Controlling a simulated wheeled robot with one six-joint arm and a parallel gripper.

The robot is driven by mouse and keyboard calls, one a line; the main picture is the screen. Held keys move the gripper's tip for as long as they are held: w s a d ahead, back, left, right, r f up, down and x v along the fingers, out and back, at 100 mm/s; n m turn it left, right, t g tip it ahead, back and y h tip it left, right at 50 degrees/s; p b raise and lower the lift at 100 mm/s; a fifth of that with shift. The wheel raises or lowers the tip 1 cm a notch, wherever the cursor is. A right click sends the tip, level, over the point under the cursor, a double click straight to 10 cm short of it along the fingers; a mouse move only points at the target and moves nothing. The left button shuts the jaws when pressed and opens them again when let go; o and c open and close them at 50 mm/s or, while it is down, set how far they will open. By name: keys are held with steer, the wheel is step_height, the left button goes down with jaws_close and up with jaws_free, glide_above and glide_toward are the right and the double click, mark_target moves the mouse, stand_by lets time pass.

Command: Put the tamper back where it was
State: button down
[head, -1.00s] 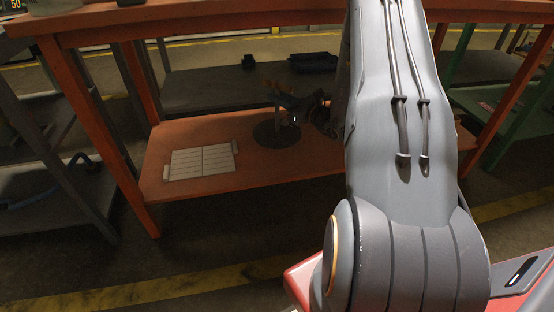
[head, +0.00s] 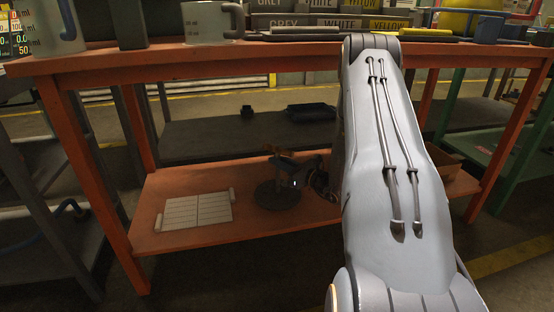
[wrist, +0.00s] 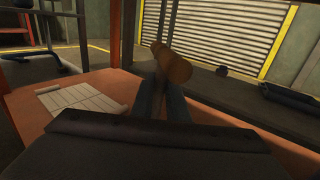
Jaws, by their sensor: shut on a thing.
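A dark round disc (head: 278,197) lies on the shelf just below the gripper. I cannot tell whether the tamper touches it. The rest of the tamper is dark or hidden by the gripper.
A pale slatted panel (head: 197,211) lies on the orange shelf (head: 160,187) to the left. The orange tabletop (head: 290,58) is above, with mugs and labelled bins. A dark shelf (head: 220,139) with a black tray (head: 311,112) stands behind. My arm hides the shelf's right part.

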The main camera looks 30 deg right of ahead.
mark_target(278, 172)
steer(key=shift+f+b, duration=0.6)
steer(key=shift+f, duration=0.9)
steer(key=c, duration=1.7)
jaws_free()
steer(key=shift+f, duration=0.15)
steer(key=shift+c, duration=0.2)
